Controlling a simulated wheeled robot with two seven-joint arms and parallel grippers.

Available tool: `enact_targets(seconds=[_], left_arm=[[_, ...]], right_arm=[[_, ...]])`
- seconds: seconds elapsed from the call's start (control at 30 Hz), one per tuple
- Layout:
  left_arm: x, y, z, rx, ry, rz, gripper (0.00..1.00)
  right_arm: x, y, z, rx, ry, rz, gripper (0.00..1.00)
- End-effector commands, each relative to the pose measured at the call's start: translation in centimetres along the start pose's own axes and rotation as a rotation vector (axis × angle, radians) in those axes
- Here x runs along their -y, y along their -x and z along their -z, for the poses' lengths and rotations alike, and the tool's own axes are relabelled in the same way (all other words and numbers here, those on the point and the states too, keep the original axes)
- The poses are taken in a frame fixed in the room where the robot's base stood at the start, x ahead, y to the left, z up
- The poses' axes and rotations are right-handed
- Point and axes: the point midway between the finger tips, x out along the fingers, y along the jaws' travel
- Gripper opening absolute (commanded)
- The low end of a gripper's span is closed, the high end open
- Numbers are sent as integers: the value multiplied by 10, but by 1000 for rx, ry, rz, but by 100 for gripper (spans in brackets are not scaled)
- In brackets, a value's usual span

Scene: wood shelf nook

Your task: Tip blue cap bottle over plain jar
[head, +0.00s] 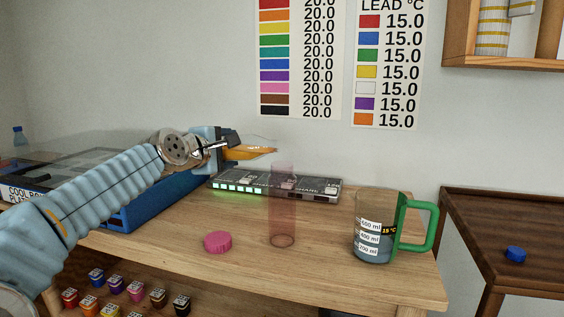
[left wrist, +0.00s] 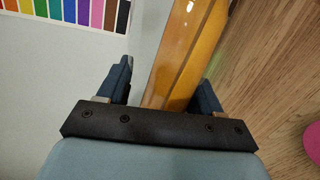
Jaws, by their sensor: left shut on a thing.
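My left gripper (head: 229,143) is shut on a clear bottle (head: 252,152) with amber liquid. The bottle lies almost level in the air, its open-looking end pointing right, just above and left of a tall see-through pinkish jar (head: 283,205). The jar stands upright on the wood table and looks empty. In the left wrist view the bottle (left wrist: 182,55) runs between the two fingers (left wrist: 166,80). A loose blue cap (head: 515,254) lies on the dark side table. I cannot tell whether liquid is flowing. My right gripper is not in view.
A pink cap (head: 217,242) lies left of the jar. A measuring jug (head: 376,235) with a green handle stands to its right. A black device (head: 240,185) with green lights sits behind, and a blue box (head: 160,200) at left. Small colored blocks (head: 135,291) sit below.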

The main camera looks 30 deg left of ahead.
Motion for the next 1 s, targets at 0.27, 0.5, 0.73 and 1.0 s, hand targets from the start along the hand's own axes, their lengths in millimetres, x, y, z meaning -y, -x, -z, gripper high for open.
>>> enact_targets(seconds=[0.27, 0.5, 0.73, 1.0], left_arm=[[-8, 2, -1, -8, -35, -3, 10], [-11, 2, -1, -13, -64, -3, 10], [-14, 3, -1, -19, -88, -4, 10], [-18, 4, -2, -24, -116, -4, 10]], right_arm=[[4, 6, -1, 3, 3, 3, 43], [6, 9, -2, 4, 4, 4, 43], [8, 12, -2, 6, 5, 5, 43], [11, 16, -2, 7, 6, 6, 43]])
